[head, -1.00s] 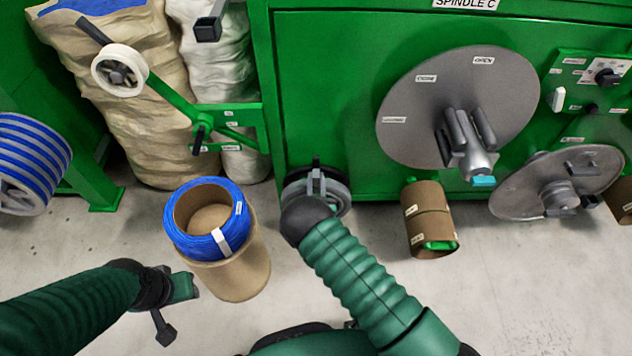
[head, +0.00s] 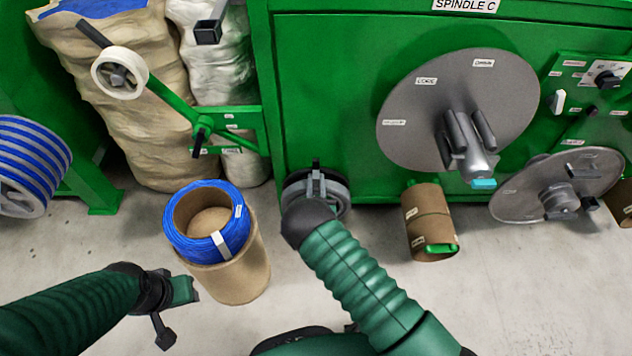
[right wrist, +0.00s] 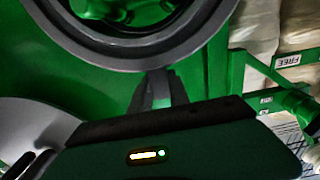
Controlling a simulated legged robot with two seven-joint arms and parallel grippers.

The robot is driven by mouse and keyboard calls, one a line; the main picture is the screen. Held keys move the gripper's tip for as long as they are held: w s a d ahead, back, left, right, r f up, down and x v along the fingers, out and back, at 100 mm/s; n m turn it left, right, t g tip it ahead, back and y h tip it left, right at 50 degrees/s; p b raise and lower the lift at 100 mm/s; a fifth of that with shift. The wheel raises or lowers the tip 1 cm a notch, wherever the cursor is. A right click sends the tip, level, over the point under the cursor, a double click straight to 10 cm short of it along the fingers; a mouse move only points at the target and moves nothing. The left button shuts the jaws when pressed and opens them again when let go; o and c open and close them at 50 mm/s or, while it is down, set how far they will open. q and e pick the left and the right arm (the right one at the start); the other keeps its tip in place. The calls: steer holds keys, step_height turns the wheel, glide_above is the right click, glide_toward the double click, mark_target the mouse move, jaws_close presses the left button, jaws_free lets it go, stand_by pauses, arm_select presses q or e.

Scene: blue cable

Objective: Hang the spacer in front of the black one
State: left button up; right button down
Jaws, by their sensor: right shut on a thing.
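A grey ring, the spacer (right wrist: 140,58), fills the top of the right wrist view. My right gripper (right wrist: 158,85) is shut on its lower rim. In the head view the ring (head: 341,193) is seen low before the green cabinet, partly hidden by my right gripper (head: 316,182) and arm. Something dark shows behind it there. Dark parts also show through the ring's opening in the right wrist view, but I cannot tell whether they are the black spacer. My left gripper (head: 178,312) is at the lower left, near the cardboard drum; its finger opening is unclear.
A blue cable coil (head: 205,245) sits on a cardboard drum (head: 240,280). The green cabinet (head: 330,70) carries a large grey disc (head: 410,120) with a spindle. A brown roll (head: 430,222) and a lower grey disc (head: 520,195) are at the right. A green arm with a white roller (head: 120,72) juts out at the left.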

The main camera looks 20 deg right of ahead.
steer(key=shift+f+b, duration=0.4)
steer(key=shift+f, duration=0.05)
stand_by(0.3)
steer(key=c, duration=1.2)
jaws_free()
steer(key=shift+o, duration=0.3)
steer(key=o, duration=0.7)
steer(key=shift+o, duration=0.2)
steer(key=shift+r+p, duration=2.2)
steer(key=shift+r, duration=0.3)
steer(key=shift+p+v, duration=0.75)
steer(key=shift+v, duration=0.85)
